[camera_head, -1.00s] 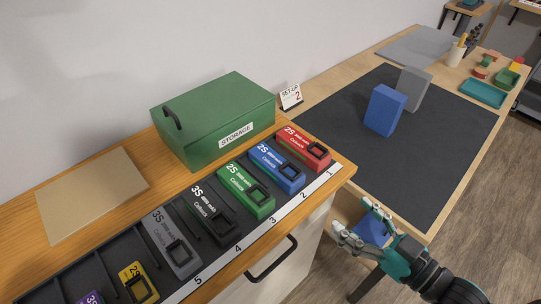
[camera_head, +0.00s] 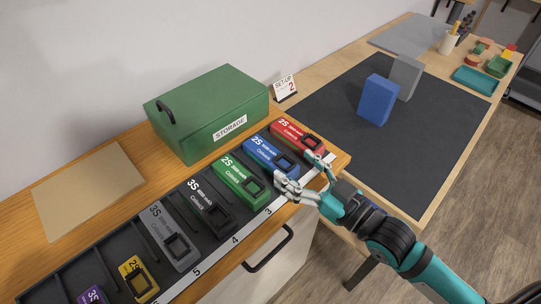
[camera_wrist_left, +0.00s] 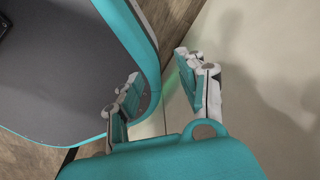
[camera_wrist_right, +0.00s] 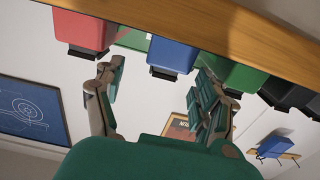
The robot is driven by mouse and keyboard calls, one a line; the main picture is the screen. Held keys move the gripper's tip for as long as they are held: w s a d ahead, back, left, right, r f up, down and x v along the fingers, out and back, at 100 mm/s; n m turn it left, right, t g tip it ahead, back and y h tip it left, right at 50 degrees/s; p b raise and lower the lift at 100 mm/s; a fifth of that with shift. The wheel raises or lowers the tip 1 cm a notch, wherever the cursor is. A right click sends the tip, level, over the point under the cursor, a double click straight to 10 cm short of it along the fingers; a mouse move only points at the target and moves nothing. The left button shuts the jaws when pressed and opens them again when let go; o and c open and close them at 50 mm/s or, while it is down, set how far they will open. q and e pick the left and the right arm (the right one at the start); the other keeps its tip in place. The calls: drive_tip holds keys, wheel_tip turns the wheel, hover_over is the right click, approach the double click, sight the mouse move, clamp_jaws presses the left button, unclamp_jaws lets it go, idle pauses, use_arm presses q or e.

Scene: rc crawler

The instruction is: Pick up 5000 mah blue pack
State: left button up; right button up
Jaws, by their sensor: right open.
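The blue pack (camera_head: 266,150), marked 2S with small print hard to read, sits in the rack between the red pack (camera_head: 297,136) and the green pack (camera_head: 238,180). A dark loop handle is on its front end. My right gripper (camera_head: 301,172) is open at the front of the blue pack, and its fingers partly cover that end. In the right wrist view the blue pack (camera_wrist_right: 172,54) shows beyond and between the spread fingers, which appear clear of it. My left gripper (camera_wrist_left: 160,82) is open and empty in the left wrist view; it is outside the head view.
Black, grey, yellow and purple packs sit further left in the rack. The green storage box (camera_head: 205,115) stands behind. A drawer handle (camera_head: 268,252) juts below the wooden edge. To the right, a dark mat (camera_head: 420,150) holds a blue block (camera_head: 377,100) and a grey block (camera_head: 407,76).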

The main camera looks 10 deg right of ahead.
sight(279, 158)
drive_tip(key=p+x, duration=0.1)
drive_tip(key=x, duration=0.3)
drive_tip(key=shift+w+a, duration=0.25)
drive_tip(key=shift+a, duration=0.15)
drive_tip(key=shift+w+a+f, duration=0.15)
drive_tip(key=shift+w+a, duration=0.1)
drive_tip(key=shift+w, duration=0.1)
